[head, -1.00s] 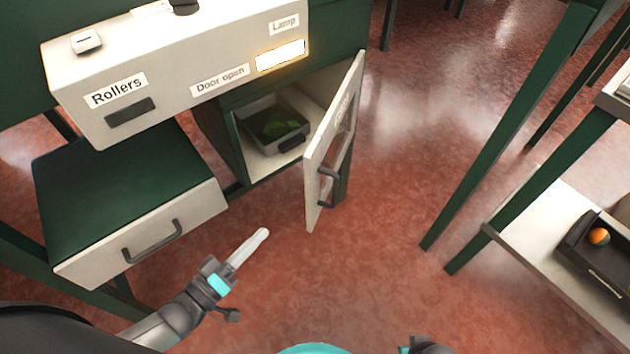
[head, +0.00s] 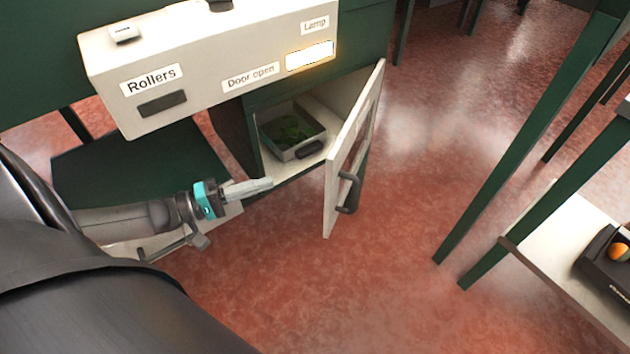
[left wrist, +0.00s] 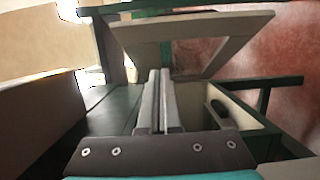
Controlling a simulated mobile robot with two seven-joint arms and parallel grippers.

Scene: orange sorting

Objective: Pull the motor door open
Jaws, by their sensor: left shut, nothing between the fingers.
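The motor door (head: 350,150) stands ajar, swung out from the cabinet, with its dark handle (head: 348,193) on the outer face. In the left wrist view the door (left wrist: 195,30) shows as a pale frame beyond the fingers. My left gripper (head: 268,184) is shut and empty. It points right, in front of the cabinet opening and left of the door, seemingly apart from it. Its closed fingers also show in the left wrist view (left wrist: 159,85). My right gripper does not show in the head view.
Inside the cabinet is a tray (head: 312,130) with green leafy contents. A white panel (head: 205,75) reads "Rollers", "Door open" and "Lamp"; the lamp is lit. My left arm covers a drawer (head: 125,252). At right, a table holds a dark box (head: 600,270). Floor right of the door is clear.

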